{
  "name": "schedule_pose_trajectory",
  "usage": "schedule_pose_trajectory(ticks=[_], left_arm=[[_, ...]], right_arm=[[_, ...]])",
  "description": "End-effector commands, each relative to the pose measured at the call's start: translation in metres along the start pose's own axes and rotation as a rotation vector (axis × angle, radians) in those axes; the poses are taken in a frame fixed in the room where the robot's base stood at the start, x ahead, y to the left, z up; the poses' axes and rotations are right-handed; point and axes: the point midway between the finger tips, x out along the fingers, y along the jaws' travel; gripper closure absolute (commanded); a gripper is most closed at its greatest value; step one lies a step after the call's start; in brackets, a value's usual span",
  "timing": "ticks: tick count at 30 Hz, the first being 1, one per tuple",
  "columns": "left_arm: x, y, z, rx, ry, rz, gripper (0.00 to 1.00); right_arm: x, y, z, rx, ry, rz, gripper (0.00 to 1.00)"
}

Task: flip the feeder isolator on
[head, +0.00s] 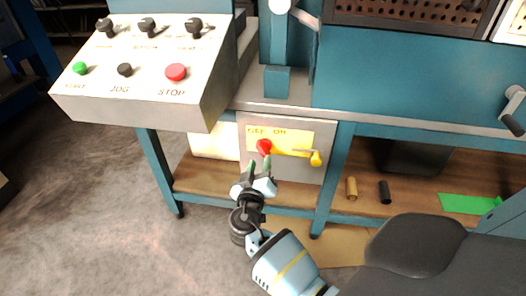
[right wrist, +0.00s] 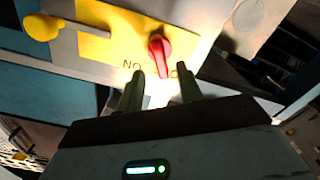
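A grey isolator box with a yellow plate (head: 296,136) is mounted under the bench front. The plate carries lettering that reads about "OFF" and "ON". A red rotary handle (head: 264,146) sits on the plate; it also shows in the right wrist view (right wrist: 160,52), its lower end tilted away from the "ON" lettering. My right gripper (head: 258,169) is just below the red handle. Its two green fingers (right wrist: 160,85) are apart with nothing held, and the handle's end appears between their tips; whether they touch it I cannot tell. My left gripper is not in view.
A lever with a yellow knob (head: 316,158) projects beside the red handle, also in the right wrist view (right wrist: 42,27). A control panel (head: 140,95) with knobs and buttons overhangs at upper left. A shelf (head: 365,200) with small cylinders lies right. Floor is clear at left.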

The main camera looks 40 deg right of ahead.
Motion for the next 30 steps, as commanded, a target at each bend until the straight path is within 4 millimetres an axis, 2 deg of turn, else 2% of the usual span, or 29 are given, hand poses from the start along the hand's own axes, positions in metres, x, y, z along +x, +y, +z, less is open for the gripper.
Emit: schedule_pose_trajectory(ticks=[6, 12, 17, 24, 26, 30], left_arm=[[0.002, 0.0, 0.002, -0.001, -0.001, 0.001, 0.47], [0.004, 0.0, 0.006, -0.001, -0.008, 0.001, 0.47], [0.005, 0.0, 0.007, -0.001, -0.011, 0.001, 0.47], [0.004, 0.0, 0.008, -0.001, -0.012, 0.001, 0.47], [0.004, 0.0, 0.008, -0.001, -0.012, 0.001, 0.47], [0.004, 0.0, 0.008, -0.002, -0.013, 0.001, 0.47]], right_arm=[[0.034, 0.0, 0.0, -0.001, 0.0, 0.001, 0.64], [0.057, 0.0, 0.001, -0.001, -0.001, 0.0, 0.64], [0.066, 0.0, 0.0, 0.0, 0.0, -0.001, 0.64], [0.066, 0.0, 0.001, 0.0, -0.001, -0.002, 0.64], [0.066, 0.0, 0.001, 0.0, -0.001, -0.002, 0.69], [0.066, 0.0, 0.001, 0.0, -0.001, -0.002, 0.87]])
